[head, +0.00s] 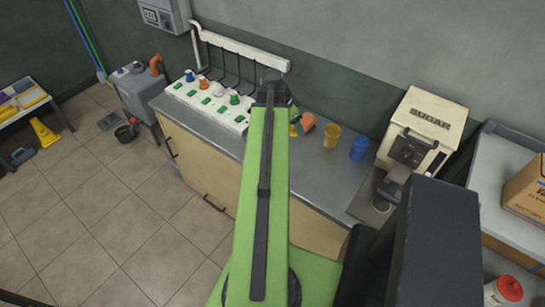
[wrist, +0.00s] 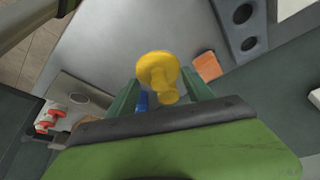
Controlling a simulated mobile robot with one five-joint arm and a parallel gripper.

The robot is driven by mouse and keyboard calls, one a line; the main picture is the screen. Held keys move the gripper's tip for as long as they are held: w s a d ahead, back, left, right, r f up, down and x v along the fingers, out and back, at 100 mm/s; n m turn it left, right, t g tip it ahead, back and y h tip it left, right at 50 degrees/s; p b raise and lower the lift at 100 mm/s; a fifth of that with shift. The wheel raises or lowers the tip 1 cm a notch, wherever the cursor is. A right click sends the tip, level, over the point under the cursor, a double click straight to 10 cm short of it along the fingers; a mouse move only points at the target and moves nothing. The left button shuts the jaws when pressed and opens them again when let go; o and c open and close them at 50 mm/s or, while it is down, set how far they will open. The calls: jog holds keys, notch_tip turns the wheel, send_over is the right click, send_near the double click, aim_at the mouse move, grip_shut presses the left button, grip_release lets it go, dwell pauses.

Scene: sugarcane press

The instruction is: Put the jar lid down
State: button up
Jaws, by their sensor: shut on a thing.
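My gripper (wrist: 160,82) is shut on the yellow jar lid (wrist: 157,70), a round disc with a knob-like stem pointing back toward my wrist. The lid is between the two green fingers in the wrist view. In the head view my gripper (head: 293,114) is over the grey counter, mostly hidden behind my arm, and a bit of the yellow lid (head: 293,130) shows below it. I cannot tell whether the lid touches the counter. A blue jar (head: 359,148) stands on the counter to the right; a blue part (wrist: 142,101) shows beside the lid in the wrist view.
An orange sponge (head: 306,121) lies close to my gripper, with an amber cup (head: 332,136) to its right. A white panel (head: 210,101) with coloured knobs is on the left. The sugar machine (head: 425,130) stands on the right. The counter front (head: 310,173) is clear.

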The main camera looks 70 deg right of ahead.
jog(key=s+a+f+m+y+b, duration=0.1)
jog(key=s+a+f+m+b, duration=0.3)
jog(key=s+f+b, duration=0.25)
jog(key=shift+g, duration=0.4)
jog(key=w+f+b, duration=0.2)
jog(key=w, duration=0.1)
jog(key=w+d+f+b, duration=0.1)
jog(key=w+f+b, duration=0.1)
jog(key=w, duration=0.2)
jog(key=w+f+b, duration=0.2)
jog(key=w, duration=0.2)
jog(key=shift+w+d, duration=0.15)
jog(key=shift+d, duration=0.05)
jog(key=shift+f+b, duration=2.1)
jog(key=o, duration=1.3)
jog(key=shift+r, duration=0.1)
jog(key=shift+r+p, duration=0.25)
jog(key=shift+p, duration=0.1)
jog(key=p+v, duration=1.1)
jog(key=shift+w+r, duration=0.1)
jog(key=shift+r, duration=0.3)
